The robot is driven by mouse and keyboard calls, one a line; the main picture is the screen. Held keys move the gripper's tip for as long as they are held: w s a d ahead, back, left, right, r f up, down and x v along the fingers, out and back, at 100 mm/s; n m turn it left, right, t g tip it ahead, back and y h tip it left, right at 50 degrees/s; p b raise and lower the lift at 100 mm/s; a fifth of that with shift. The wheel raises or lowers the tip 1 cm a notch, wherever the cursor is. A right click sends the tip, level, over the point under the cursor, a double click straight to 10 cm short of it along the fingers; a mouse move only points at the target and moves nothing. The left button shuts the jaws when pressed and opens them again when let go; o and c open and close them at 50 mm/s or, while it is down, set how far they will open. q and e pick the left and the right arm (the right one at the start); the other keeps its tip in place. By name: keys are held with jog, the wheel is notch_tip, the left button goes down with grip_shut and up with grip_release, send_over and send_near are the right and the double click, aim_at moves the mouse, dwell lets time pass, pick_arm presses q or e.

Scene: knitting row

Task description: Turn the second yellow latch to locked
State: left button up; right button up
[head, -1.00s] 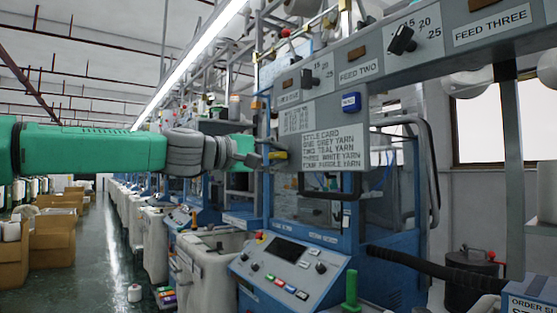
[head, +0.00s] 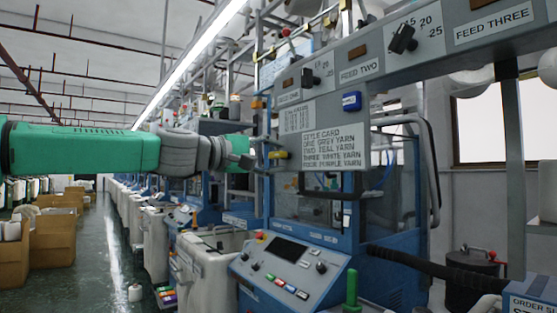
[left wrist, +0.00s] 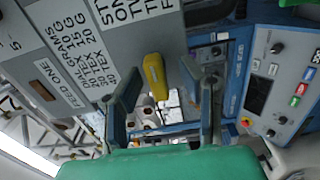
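A yellow latch (head: 279,155) sits on the grey front of the knitting machine, left of the style card. In the left wrist view the yellow latch (left wrist: 154,76) is a short, rounded bar, slightly tilted. My left gripper (head: 263,157) is just left of the latch, at its height. In the left wrist view the left gripper (left wrist: 160,86) is open, with one finger on each side of the latch and visible gaps. The latch appears free of both fingers. I see no other clear yellow latch. My right gripper is in neither view.
The style card (head: 331,149) is on the panel right of the latch, above a dark handle (head: 325,187). A sloped control panel (head: 290,268) juts out below. A green peg (head: 352,288) stands at its right.

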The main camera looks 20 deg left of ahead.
pick_arm(q)
jog(key=v, duration=1.1)
jog(key=shift+f, duration=0.15)
jog(key=shift+w, duration=0.15)
jog(key=w+d+f+g+y, duration=0.2)
jog(key=f, duration=0.9)
jog(key=w+d+f+g+y, duration=0.1)
jog(key=d+f, duration=0.2)
jog(key=f, duration=0.8)
jog(key=s+d+f+m+g+y, duration=0.1)
jog(key=s+f+m+g+y, duration=0.15)
jog(key=f, duration=0.95)
jog(key=s+f+m+g+y, duration=0.15)
jog(key=s+f, duration=0.25)
jog(key=f, duration=0.8)
jog(key=s+a+f+m+g+y, duration=0.2)
jog(key=s+f+g, duration=0.1)
jog(key=s+f, duration=1.05)
jog(key=s+a+f+m+g, duration=0.1)
jog(key=s+f, duration=0.2)
jog(key=s, duration=0.4)
jog(key=s+a+f+m+g+y, duration=0.1)
jog(key=s+a+f+m, duration=0.1)
jog(key=s+f, duration=0.2)
jog(key=s+a+f+m+g+y, duration=0.1)
jog(key=s+f, duration=0.3)
jog(key=s, duration=0.5)
jog(key=shift+s+a+f+m+g, duration=0.3)
jog(key=shift+a+m, duration=0.1)
jog(key=shift+a, duration=0.2)
